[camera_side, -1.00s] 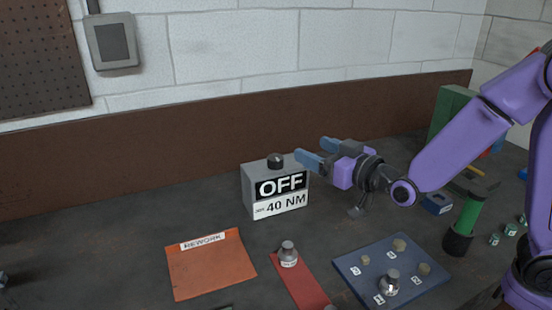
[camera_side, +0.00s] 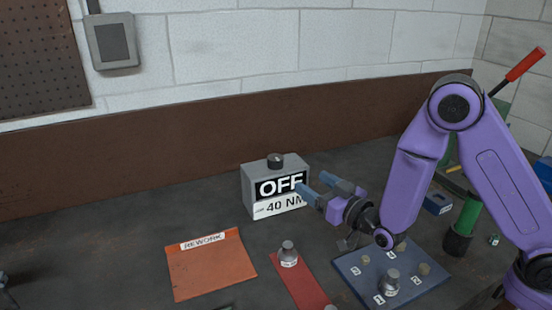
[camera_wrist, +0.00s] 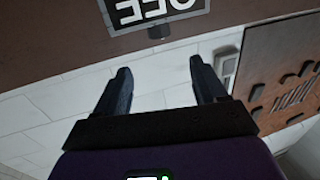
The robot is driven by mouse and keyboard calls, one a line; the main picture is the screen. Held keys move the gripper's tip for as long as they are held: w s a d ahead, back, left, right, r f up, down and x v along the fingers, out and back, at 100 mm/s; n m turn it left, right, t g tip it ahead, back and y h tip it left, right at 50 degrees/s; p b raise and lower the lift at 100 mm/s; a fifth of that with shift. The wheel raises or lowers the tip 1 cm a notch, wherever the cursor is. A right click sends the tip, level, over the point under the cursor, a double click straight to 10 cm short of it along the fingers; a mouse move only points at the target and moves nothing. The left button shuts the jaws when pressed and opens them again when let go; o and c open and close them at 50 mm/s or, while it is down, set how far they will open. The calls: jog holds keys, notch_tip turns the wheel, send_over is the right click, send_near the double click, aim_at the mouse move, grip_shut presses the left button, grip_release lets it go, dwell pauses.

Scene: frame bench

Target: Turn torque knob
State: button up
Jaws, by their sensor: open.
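The torque knob (camera_side: 275,160) is a small black knob on top of a grey box (camera_side: 247,190). The box's front shows an OFF display and a 40 NM label. My gripper (camera_side: 312,182) is open and empty, right of the box, its fingers pointing left. In the side view one fingertip overlaps the right edge of the box's front; I cannot tell whether they touch. In the wrist view the display (camera_wrist: 155,8) appears upside down at the top edge, the knob (camera_wrist: 160,31) just below it, beyond and between the open fingers of my gripper (camera_wrist: 160,65).
An orange REWORK mat (camera_side: 208,265) lies front left of the box. A red strip (camera_side: 305,287) with a metal fitting and a blue numbered plate (camera_side: 425,280) with several fittings lie in front. A green cylinder (camera_side: 467,215) stands right. The bench left of the box is clear.

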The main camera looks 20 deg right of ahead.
aim_at(278, 162)
jog(key=x, duration=1.6)
jog(key=shift+s, duration=0.1)
jog(key=c, duration=1)
jog(key=shift+o, duration=0.2)
jog(key=shift+a+m+h, duration=0.1)
jog(key=shift+m+h, duration=1.5)
jog(key=shift+h, duration=0.9)
jog(key=shift+m+h, duration=0.7)
jog(key=shift+h, duration=0.4)
